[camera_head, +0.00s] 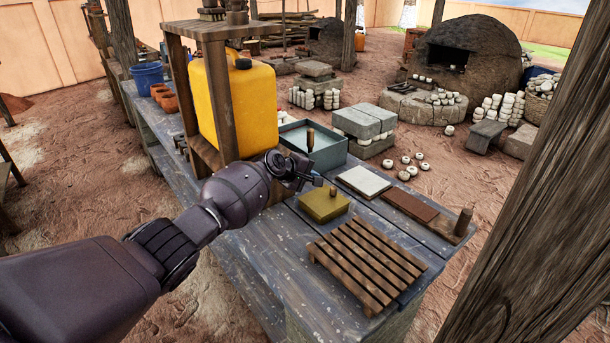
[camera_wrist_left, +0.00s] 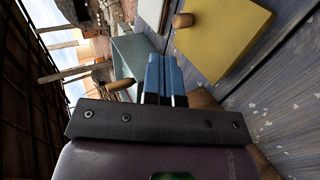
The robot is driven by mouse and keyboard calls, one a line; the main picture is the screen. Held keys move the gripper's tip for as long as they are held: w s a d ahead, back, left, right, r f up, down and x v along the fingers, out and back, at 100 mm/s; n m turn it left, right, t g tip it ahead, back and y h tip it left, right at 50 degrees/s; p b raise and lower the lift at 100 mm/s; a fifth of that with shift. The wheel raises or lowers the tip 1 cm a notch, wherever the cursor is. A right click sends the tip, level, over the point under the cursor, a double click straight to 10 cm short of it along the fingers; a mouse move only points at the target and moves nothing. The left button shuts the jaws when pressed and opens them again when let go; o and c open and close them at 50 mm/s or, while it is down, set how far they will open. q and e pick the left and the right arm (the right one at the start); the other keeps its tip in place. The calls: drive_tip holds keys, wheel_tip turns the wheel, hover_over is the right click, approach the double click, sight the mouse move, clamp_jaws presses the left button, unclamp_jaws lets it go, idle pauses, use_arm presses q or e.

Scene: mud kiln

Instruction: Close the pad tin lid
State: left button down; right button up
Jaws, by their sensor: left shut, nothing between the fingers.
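A yellow square tin-like block (camera_head: 323,205) with a small wooden knob lies on the bench. It also shows in the left wrist view (camera_wrist_left: 225,38), with its knob close to my fingertips. I cannot tell for sure whether this is the pad tin, or whether its lid is seated. My left gripper (camera_head: 317,180) is just behind and above it, near the blue-grey tray. Its blue fingers (camera_wrist_left: 165,72) are together and empty, apart from the knob. My right gripper is not in view.
A blue-grey open tray (camera_head: 325,155) with an upright wooden handle (camera_head: 310,139) stands behind my gripper. A yellow jerrycan (camera_head: 250,105) in a wooden frame is to the left. A slatted rack (camera_head: 368,262), white slab (camera_head: 363,181) and brown slab (camera_head: 410,205) lie on the bench.

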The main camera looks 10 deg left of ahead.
sight(336, 187)
use_arm(q)
drive_tip(key=w+d+f+g+y+b, duration=0.1)
drive_tip(key=w+g+b, duration=0.1)
drive_tip(key=b, duration=0.1)
drive_tip(key=w+d+f+g+y+b, duration=0.1)
drive_tip(key=d+f+g+y+b, duration=0.1)
drive_tip(key=b, duration=0.1)
drive_tip(key=w+d+f+g+y+b, duration=0.1)
drive_tip(key=w+b, duration=0.1)
drive_tip(key=b, duration=0.1)
drive_tip(key=shift+w+d+f+g, duration=0.25)
drive_tip(key=shift+w+f+g, duration=0.05)
drive_tip(key=shift+f+g, duration=0.1)
drive_tip(key=shift+w+d+f+y+b, duration=0.1)
drive_tip(key=shift+w+d+y+b, duration=0.2)
drive_tip(key=shift+w+b, duration=0.2)
drive_tip(key=shift+w+d+f+b, duration=0.35)
drive_tip(key=shift+f+b, duration=0.25)
drive_tip(key=shift+b, duration=0.05)
drive_tip(key=shift+w+d+f+b, duration=0.2)
drive_tip(key=shift+w+b, duration=0.05)
drive_tip(key=shift+b, duration=0.05)
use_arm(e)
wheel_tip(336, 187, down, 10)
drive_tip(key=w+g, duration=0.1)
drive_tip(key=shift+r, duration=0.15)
use_arm(q)
drive_tip(key=shift+f, duration=0.15)
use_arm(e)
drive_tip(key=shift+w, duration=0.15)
